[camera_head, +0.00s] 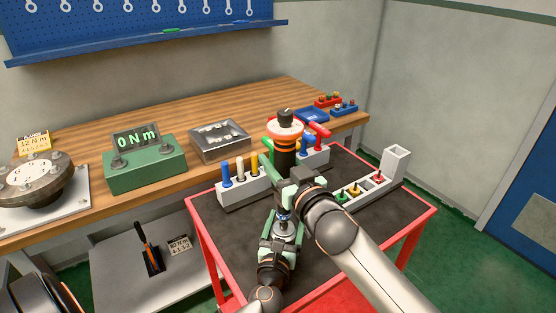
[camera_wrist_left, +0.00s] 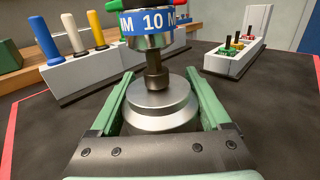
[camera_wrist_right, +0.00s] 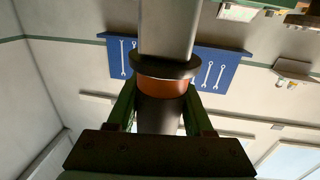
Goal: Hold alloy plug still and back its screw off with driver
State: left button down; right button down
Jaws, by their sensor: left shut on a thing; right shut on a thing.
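The alloy plug (camera_wrist_left: 163,112) is a silver stepped disc, upright low over the dark cart top. My left gripper (camera_head: 283,232) is shut on its sides, with the green fingers flanking it in the left wrist view. The driver (camera_head: 285,155) stands upright above the plug, with a black knob and an orange-and-black body. Its blue collar (camera_wrist_left: 150,20) reads 10 NM, and its dark bit (camera_wrist_left: 155,68) comes down onto the plug's top centre. The screw itself is hard to make out.
A rack with blue, white and yellow handles (camera_head: 240,192) stands behind left on the red-edged cart. A grey rack with small coloured pieces (camera_head: 375,185) stands right. The wooden bench behind holds a green meter reading 0 Nm (camera_head: 145,168). The cart's front right is partly covered by my right arm.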

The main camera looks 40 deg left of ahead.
jog(key=shift+r, duration=2.5)
pick_arm(q)
grip_release()
jog(key=v, duration=1.2)
jog(key=shift+d+f, duration=0.1)
